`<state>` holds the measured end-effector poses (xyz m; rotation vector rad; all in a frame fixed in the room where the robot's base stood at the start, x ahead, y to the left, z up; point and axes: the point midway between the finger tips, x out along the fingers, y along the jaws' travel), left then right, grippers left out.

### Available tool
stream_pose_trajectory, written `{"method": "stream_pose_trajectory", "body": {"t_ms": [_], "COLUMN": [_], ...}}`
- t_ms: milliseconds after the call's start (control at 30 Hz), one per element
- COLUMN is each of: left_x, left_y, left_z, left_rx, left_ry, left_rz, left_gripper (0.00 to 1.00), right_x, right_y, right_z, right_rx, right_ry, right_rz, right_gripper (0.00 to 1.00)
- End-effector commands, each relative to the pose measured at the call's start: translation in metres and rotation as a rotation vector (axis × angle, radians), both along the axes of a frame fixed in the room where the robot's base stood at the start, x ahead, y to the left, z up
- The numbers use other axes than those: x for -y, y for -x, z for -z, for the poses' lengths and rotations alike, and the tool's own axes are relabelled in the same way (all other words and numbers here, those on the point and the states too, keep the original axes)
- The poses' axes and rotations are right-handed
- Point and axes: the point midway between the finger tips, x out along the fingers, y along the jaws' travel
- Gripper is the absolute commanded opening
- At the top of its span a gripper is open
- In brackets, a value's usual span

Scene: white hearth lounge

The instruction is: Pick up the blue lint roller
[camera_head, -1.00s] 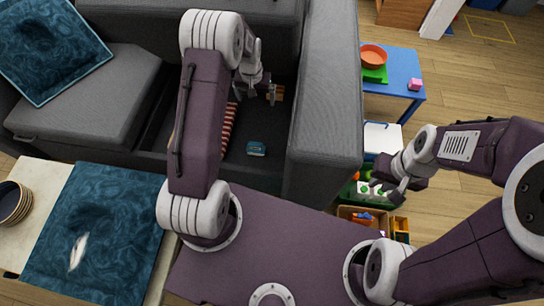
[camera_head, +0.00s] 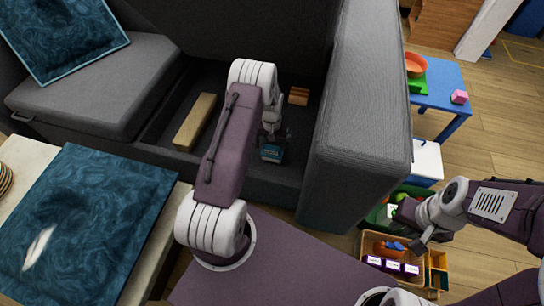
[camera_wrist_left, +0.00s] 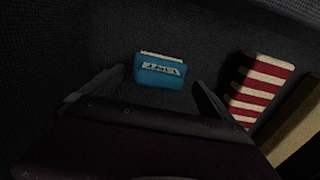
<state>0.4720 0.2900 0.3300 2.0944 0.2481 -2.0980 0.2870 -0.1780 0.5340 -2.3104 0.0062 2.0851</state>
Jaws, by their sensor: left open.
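The blue lint roller (camera_head: 271,153) shows as a small blue block with a pale top edge and white lettering. It lies on the dark floor of the open sofa compartment. In the left wrist view, the lint roller (camera_wrist_left: 161,72) is just ahead of the fingertips, between their lines. My left gripper (camera_head: 271,140) reaches down into the compartment right by it. In the left wrist view, the gripper's (camera_wrist_left: 160,82) two fingers stand apart with nothing held. My right gripper (camera_head: 424,244) hangs over the baskets at right; its finger gap is unclear.
A pale wooden block (camera_head: 195,121) and a small brown slatted piece (camera_head: 298,96) lie in the compartment. A red-and-white striped item (camera_wrist_left: 262,88) is to the right in the wrist view. The sofa arm (camera_head: 358,110) walls the right side. A toy basket (camera_head: 408,284) stands beyond.

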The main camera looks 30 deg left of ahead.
Motion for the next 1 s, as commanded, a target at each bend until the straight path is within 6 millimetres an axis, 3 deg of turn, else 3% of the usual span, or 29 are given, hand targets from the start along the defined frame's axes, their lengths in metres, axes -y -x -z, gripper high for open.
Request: {"method": "stream_pose_trajectory", "body": {"t_ms": [300, 500, 567, 733, 1000], "left_x": [0.002, 0.002, 0.002, 0.002, 0.002], "left_y": [0.002, 0.002, 0.002, 0.002, 0.001], "left_z": [0.051, 0.049, 0.049, 0.049, 0.040], "left_rx": [0.000, 0.001, 0.001, 0.001, 0.002], "left_ry": [0.000, 0.001, 0.001, 0.001, 0.001], "left_rz": [0.000, 0.000, 0.000, 0.000, 0.000], "left_gripper": [0.98, 0.98, 0.87, 0.40, 0.39], "right_x": [0.000, 0.000, 0.000, 0.000, 0.000], "right_y": [0.000, 0.000, 0.000, 0.000, 0.000], "right_z": [0.041, 0.037, 0.037, 0.037, 0.031], "right_rx": [0.000, 0.000, 0.000, 0.000, 0.000], "right_ry": [0.000, 0.000, 0.000, 0.000, 0.000], "right_rz": [0.000, 0.000, 0.000, 0.000, 0.000], "right_gripper": [0.21, 0.21, 0.21, 0.21, 0.21]}}
